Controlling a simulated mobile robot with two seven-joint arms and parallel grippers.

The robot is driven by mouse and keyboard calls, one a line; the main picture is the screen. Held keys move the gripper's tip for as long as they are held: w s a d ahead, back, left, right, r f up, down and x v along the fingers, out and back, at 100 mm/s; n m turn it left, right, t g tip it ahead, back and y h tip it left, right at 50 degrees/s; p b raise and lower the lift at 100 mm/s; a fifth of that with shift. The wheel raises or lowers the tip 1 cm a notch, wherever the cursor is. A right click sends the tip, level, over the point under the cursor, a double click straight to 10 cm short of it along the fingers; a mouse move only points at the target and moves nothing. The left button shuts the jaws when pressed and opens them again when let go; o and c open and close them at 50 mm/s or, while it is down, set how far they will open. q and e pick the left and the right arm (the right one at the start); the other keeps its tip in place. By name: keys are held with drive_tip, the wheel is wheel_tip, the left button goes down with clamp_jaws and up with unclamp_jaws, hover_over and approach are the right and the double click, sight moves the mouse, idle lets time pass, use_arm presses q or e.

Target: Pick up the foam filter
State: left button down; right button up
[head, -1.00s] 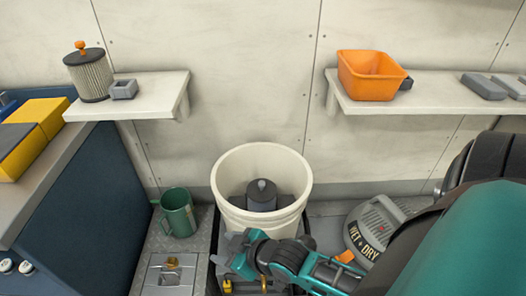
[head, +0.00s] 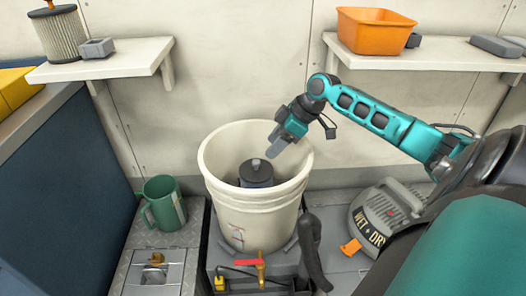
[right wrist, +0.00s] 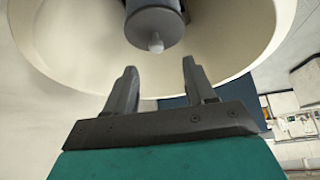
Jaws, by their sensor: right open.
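A dark grey cylinder with a pale knob on top, seemingly the foam filter (head: 257,173), stands inside the white bucket (head: 255,225). It also shows in the right wrist view (right wrist: 154,22), at the top centre beyond my fingertips. My right gripper (head: 278,147) is over the bucket's back right rim, above and to the right of the cylinder. In the right wrist view its two fingers (right wrist: 160,85) are apart with nothing between them. The cylinder's lower part is hidden by the bucket wall. My left gripper is not in view.
A green mug (head: 163,203) stands left of the bucket. A pleated filter (head: 60,35) and a small grey box (head: 96,48) sit on the left shelf. An orange bin (head: 374,30) is on the right shelf. A wet/dry vacuum (head: 385,212) stands at right.

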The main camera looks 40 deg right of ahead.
sight(257, 161)
drive_tip(key=b+x, duration=0.1)
drive_tip(key=x, duration=0.2)
drive_tip(key=b+x, duration=0.2)
drive_tip(key=x, duration=0.2)
drive_tip(key=shift+w+d, duration=0.2)
drive_tip(key=shift+w+a+f, duration=0.1)
drive_tip(key=shift+f, duration=0.1)
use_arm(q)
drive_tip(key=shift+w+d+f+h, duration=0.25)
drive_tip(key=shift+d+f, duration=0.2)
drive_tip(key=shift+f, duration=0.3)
use_arm(e)
drive_tip(key=shift+c, duration=0.2)
drive_tip(key=c, duration=0.3)
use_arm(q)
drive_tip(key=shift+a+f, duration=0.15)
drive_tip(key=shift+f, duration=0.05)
use_arm(e)
clamp_jaws()
